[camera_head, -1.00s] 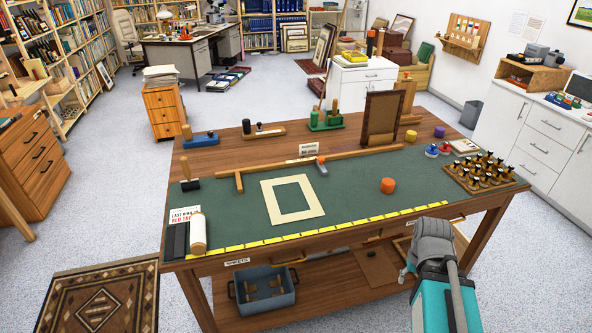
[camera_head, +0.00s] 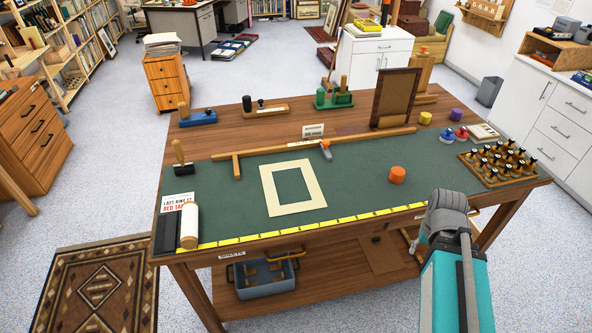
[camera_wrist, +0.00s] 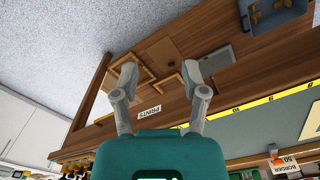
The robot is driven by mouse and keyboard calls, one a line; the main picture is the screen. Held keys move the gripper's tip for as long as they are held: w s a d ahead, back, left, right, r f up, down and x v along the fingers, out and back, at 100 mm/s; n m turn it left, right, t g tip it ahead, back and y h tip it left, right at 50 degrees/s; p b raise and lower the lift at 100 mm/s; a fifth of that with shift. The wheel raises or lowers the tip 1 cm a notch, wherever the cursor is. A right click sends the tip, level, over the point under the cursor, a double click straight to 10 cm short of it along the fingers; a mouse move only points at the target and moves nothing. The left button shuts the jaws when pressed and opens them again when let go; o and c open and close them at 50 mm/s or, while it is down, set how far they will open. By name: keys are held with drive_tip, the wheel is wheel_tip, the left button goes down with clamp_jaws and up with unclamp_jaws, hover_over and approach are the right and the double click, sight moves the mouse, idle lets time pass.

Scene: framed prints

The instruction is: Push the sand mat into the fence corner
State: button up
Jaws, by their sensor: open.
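The sand mat (camera_head: 318,190), a flat cream frame with a rectangular opening, lies on the green table surface. The wooden fence (camera_head: 280,150) is a long bar behind the mat, with a short leg (camera_head: 236,166) toward the front at its left. The mat is apart from both bar and leg, to the right of the corner they form. My gripper (camera_wrist: 160,80) is open and empty in the wrist view, in front of the table's front side. In the head view only my arm shows at the front right; the fingers cannot be made out.
A grey-and-orange piece (camera_head: 325,150) sits at the fence bar. A yellow ruled strip (camera_head: 300,229) lines the front edge. A white roll (camera_head: 189,226) lies at left, a rack of stamps (camera_head: 497,165) at right.

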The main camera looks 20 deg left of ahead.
drive_tip(key=o, duration=0.5)
drive_tip(key=shift+a+r, duration=0.1)
drive_tip(key=shift+o, duration=0.4)
drive_tip(key=shift+w+a+r, duration=0.15)
drive_tip(key=shift+w+a, duration=0.1)
wheel_tip(320, 180, up, 10)
drive_tip(key=m+p, duration=1)
drive_tip(key=m, duration=0.2)
hover_over(298, 207)
drive_tip(key=shift+f, duration=0.25)
drive_tip(key=shift+f, duration=0.1)
wheel_tip(298, 207, down, 14)
drive_tip(key=b, duration=1.3)
drive_tip(key=shift+r+b, duration=0.2)
drive_tip(key=shift+b, duration=0.2)
